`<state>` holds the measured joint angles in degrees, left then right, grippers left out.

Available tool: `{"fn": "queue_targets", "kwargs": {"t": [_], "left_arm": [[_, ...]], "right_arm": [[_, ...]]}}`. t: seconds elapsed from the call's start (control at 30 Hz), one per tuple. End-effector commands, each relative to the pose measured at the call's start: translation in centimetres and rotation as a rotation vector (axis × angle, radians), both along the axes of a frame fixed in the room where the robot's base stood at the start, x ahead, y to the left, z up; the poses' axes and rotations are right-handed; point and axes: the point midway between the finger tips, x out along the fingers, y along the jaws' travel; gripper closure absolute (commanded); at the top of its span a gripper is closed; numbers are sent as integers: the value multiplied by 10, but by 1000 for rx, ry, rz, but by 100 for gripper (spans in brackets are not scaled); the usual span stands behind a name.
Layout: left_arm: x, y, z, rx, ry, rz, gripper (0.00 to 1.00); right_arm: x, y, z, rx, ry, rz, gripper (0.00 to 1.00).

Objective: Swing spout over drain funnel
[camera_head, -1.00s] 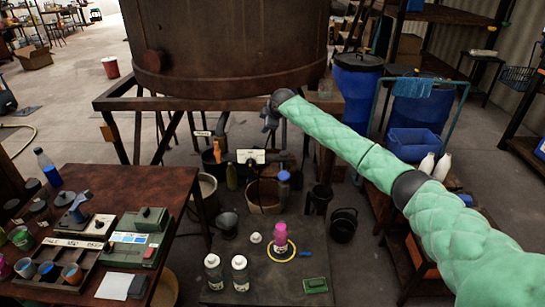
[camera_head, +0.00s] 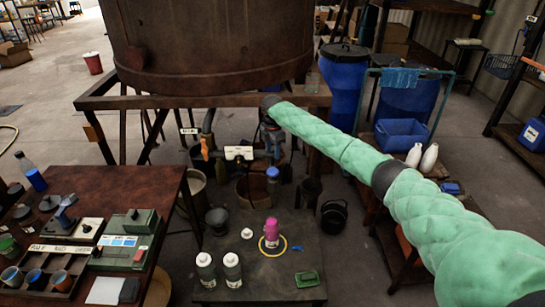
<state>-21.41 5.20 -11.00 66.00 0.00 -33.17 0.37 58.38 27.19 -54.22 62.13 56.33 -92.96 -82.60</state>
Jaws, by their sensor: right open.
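The big rusty vat (camera_head: 212,45) stands on a brown frame at the top. Below it, a dark curved pipe (camera_head: 208,121), seemingly the spout, hangs near an orange handle (camera_head: 204,148). A white label plate (camera_head: 238,153) is to its right. My right gripper (camera_head: 273,150) points down beneath the frame, right of the plate. It is open; whether it touches anything is unclear. My left gripper is out of view.
A low dark table (camera_head: 262,268) holds a pink bottle (camera_head: 271,231) in a yellow ring, white-capped bottles (camera_head: 232,270) and a green block (camera_head: 307,279). A brown workbench (camera_head: 150,188) is at left. A black bucket (camera_head: 334,215) and blue barrels (camera_head: 345,85) are at right.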

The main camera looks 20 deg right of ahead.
Motion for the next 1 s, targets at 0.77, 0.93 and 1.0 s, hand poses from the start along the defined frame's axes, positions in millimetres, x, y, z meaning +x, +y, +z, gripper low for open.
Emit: {"fn": "queue_targets", "kwargs": {"t": [0.77, 0.93, 1.0], "left_arm": [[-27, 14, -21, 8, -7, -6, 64], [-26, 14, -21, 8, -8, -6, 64], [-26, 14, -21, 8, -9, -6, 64]], "right_arm": [[0, 0, -45, 0, -1, -1, 59], [0, 1, -45, 1, -2, 0, 93], [0, 1, -45, 1, -2, 0, 100]]}}
